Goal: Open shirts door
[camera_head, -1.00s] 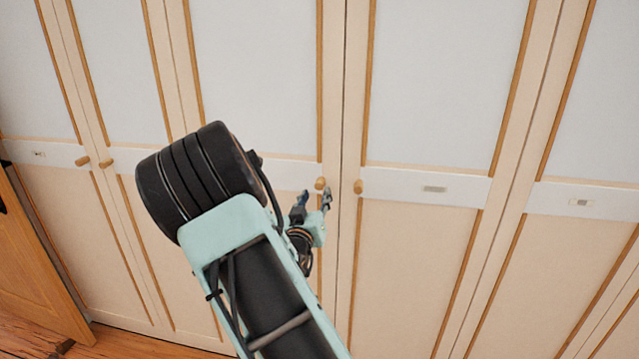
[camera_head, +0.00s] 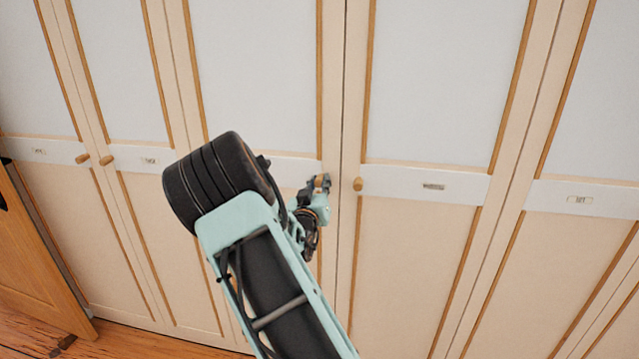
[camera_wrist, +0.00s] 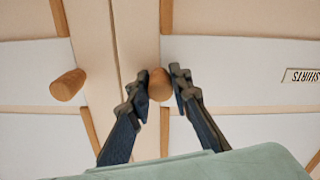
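The shirts door (camera_head: 255,80) is a pale panel with wood trim, closed flush, just left of the central seam in the head view. Its label reads SHIRTS, upside down at the right of the wrist view (camera_wrist: 301,75); my arm hides it in the head view. Its round wooden knob (camera_wrist: 159,84) sits between my fingertips. My gripper (camera_head: 318,182) is at the knob, one finger on each side. In the wrist view my gripper (camera_wrist: 159,82) has both fingertips against the knob's sides, shut on it.
A neighbouring door's knob (camera_head: 358,184) is close on the right, across the seam; it also shows in the wrist view (camera_wrist: 68,85). More closed wardrobe doors line both sides.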

